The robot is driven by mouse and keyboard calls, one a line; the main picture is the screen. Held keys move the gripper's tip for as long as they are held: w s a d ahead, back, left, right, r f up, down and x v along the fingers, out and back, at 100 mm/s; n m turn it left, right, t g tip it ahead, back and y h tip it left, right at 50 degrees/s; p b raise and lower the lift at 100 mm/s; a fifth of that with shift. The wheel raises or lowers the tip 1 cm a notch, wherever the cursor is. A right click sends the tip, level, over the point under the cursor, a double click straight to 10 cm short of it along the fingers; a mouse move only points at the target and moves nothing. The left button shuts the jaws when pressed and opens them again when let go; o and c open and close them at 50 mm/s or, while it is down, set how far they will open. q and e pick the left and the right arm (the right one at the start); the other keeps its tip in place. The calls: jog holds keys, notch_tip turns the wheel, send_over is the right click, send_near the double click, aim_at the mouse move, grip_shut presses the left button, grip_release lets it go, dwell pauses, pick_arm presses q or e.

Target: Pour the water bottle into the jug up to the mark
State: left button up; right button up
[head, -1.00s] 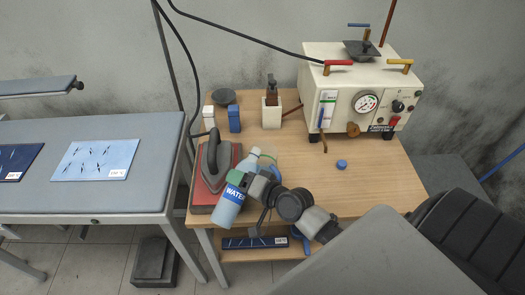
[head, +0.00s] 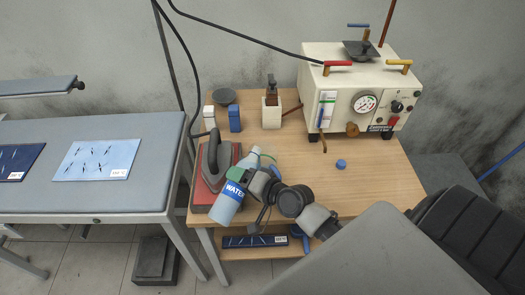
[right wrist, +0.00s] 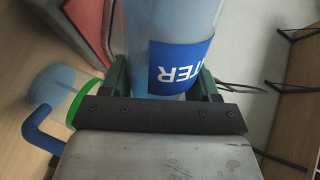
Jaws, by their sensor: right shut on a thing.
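A water bottle (head: 230,204) with blue liquid and a blue label leans to the upper right in the head view. My right gripper (head: 246,180) is shut around its middle, and the bottle shows close up between the fingers in the right wrist view (right wrist: 183,20). Its neck is at the upper end, near the jug. The translucent jug (right wrist: 52,84) shows in the right wrist view, left of the gripper, with a green band and a blue handle. In the head view it is mostly hidden behind bottle and gripper. Its fill level cannot be told. My left gripper is not in view.
A red and grey iron (head: 212,170) stands just left of the bottle. A blue cap (head: 341,164) lies on the wooden table (head: 370,185). A white machine with a gauge (head: 340,80) stands at the back right. The table's right side is mostly clear.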

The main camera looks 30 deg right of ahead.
jog(key=shift+w+d+r+m+p, duration=0.25)
jog(key=shift+d+r+m+p, duration=0.2)
jog(key=shift+r+m+p, duration=0.25)
dwell(1.3)
jog(key=shift+r+m+g+y+p, duration=0.35)
jog(key=shift+r+m+p, duration=0.25)
jog(key=shift+r+p, duration=0.25)
dwell(3.1)
